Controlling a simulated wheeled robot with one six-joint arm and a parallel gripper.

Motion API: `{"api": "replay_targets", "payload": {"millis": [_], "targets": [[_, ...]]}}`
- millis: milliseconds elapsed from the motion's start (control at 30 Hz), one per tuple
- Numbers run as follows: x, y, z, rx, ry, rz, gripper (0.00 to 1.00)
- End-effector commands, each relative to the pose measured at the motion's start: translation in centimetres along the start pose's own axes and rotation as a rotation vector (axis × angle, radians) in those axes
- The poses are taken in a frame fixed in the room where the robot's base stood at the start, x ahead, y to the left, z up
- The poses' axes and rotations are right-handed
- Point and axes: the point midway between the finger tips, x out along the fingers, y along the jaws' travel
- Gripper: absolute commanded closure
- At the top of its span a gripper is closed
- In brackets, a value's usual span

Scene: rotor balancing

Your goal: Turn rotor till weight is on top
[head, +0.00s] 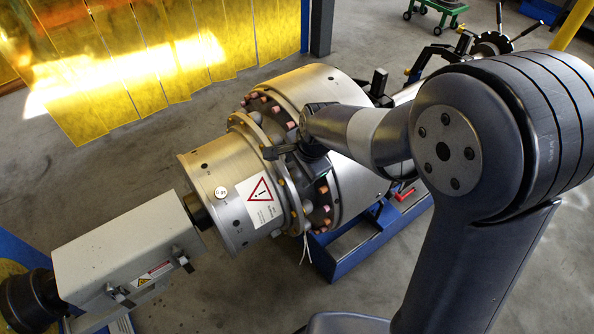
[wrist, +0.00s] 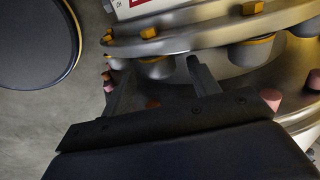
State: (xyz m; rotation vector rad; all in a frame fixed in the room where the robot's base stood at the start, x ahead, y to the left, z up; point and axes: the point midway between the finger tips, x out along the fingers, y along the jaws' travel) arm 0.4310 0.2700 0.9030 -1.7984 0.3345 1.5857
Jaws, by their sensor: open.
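The rotor (head: 225,215) is a large metal drum lying on its side, with a warning label on its front section and bolted flanges around its middle. A small round pale disc (head: 221,192) with dark marks sits on the front section, on the side facing me; I cannot tell whether it is the weight. My gripper (head: 285,150) is at the flange, partly hidden by my wrist. In the wrist view my gripper (wrist: 158,85) is open, its fingers just below a flange with yellow bolts. A grey stud (wrist: 156,68) shows between the fingertips; contact cannot be told.
A grey housing (head: 125,262) on a shaft stands at the rotor's front end. A blue stand (head: 345,262) is below the rotor. Pink studs (wrist: 271,98) ring the drum near my gripper. A yellow curtain (head: 150,50) hangs behind. Floor at left is clear.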

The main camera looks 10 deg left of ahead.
Motion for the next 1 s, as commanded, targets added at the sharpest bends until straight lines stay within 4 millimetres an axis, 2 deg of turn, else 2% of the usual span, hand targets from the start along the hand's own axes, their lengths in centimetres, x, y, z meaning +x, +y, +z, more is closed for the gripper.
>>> {"api": "replay_targets", "payload": {"millis": [200,533,1000], "targets": [[2.0,0.0,0.0,0.000,0.000,0.001,0.42],[2.3,-0.1,0.0,0.000,0.000,-0.002,0.42],[2.2,0.0,0.0,0.000,0.000,-0.001,0.80]]}}
